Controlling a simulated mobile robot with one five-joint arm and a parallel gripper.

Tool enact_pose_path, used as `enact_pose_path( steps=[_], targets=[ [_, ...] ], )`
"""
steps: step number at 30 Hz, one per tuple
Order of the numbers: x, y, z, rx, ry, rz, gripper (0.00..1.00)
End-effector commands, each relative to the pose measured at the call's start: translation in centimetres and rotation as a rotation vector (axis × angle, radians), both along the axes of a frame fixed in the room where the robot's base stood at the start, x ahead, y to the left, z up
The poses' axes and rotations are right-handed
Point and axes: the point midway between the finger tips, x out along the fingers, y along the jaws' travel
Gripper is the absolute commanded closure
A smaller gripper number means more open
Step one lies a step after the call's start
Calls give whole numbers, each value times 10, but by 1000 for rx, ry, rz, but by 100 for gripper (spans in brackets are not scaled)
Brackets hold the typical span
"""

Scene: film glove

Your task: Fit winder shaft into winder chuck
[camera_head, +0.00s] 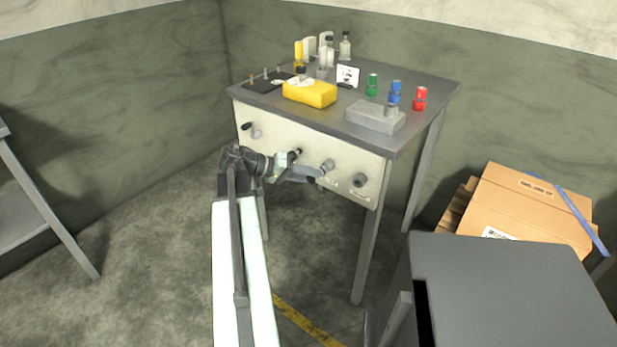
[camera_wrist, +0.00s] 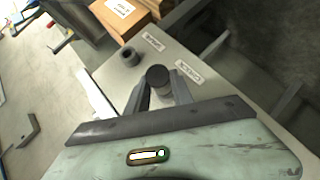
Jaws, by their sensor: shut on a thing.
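My gripper (camera_head: 305,173) is at the pale front panel of the workbench, close to a round grey socket (camera_head: 327,165). In the wrist view, the fingers of my gripper (camera_wrist: 159,88) are shut on a short dark cylinder (camera_wrist: 158,77), apparently the winder shaft, with its black round end facing the camera. A second grey socket (camera_head: 360,180) sits to the right on the panel; it also shows in the wrist view (camera_wrist: 130,56) with an open dark bore. Labels sit by the sockets, too small to read surely. Whether the shaft touches a socket is hidden.
A crank with a black grip (camera_head: 248,127) is at the panel's left. The bench top (camera_head: 430,88) holds a yellow block (camera_head: 310,93), a grey block (camera_head: 376,117), bottles and coloured canisters. A cardboard box (camera_head: 515,212) stands at the right. Bare floor lies below the panel.

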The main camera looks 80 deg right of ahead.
Motion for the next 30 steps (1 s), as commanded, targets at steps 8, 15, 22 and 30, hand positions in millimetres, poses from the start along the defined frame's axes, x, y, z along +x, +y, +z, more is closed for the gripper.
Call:
enact_pose_path(
  steps=[8, 15, 22, 30],
  targets=[
    [-4, -6, 0, 0, 1, -1, 100],
    [-7, -11, 0, 0, 1, -1, 100],
    [-7, -12, 0, 0, 1, -1, 47],
    [-2, -10, 4, 1, 0, 0, 47]
  ],
)
